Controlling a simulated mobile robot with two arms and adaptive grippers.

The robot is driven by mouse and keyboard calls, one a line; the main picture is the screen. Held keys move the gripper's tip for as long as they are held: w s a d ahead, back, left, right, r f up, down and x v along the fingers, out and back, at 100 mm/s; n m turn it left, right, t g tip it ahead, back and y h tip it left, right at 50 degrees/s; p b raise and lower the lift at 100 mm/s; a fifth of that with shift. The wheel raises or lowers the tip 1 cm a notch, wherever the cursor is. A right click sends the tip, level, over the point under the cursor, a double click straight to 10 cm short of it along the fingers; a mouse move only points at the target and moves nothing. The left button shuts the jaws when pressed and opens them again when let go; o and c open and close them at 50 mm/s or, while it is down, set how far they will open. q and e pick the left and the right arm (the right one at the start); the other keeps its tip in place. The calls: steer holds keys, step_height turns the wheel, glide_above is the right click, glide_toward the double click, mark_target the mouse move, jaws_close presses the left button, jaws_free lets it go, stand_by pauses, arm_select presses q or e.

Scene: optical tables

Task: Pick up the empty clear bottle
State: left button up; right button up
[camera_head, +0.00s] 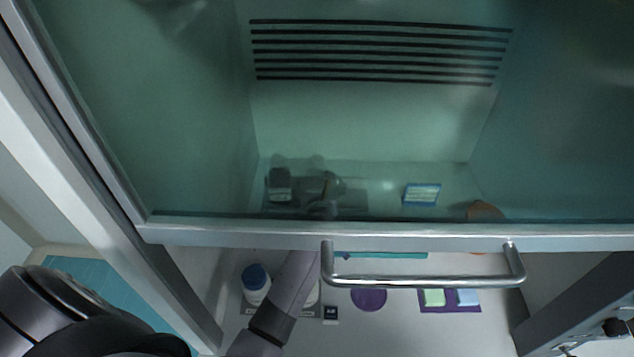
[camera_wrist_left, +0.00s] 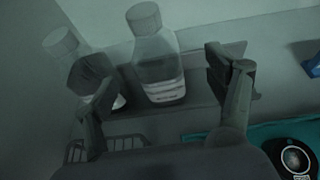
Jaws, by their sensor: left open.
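In the left wrist view a clear capped bottle (camera_wrist_left: 158,62) stands upright on a dark rack or tray (camera_wrist_left: 205,122), with a pale band low on its body. It appears between the two spread fingers of my left gripper (camera_wrist_left: 152,68), which is open and empty. I cannot tell how far beyond the fingertips the bottle is. A second pale capped bottle (camera_wrist_left: 62,45) stands to its left, partly hidden by the left finger. In the head view my left gripper (camera_head: 330,188) is behind the glass sash, blurred by it. My right gripper is not in view.
The glass sash with its metal handle (camera_head: 425,282) hangs over my left arm. A blue-capped bottle (camera_head: 256,285) stands left of the arm. A purple disc (camera_head: 369,299), a purple tray (camera_head: 450,309) with coloured blocks and a blue-white box (camera_head: 422,194) lie to the right.

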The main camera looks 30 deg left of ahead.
arm_select(q)
steer(key=x, duration=0.6)
steer(key=shift+a+p, duration=0.25)
steer(key=shift+p, duration=0.1)
steer(key=shift+s+f, duration=0.1)
steer(key=shift+c, duration=0.5)
steer(key=c, duration=1.1)
steer(key=shift+c, duration=0.2)
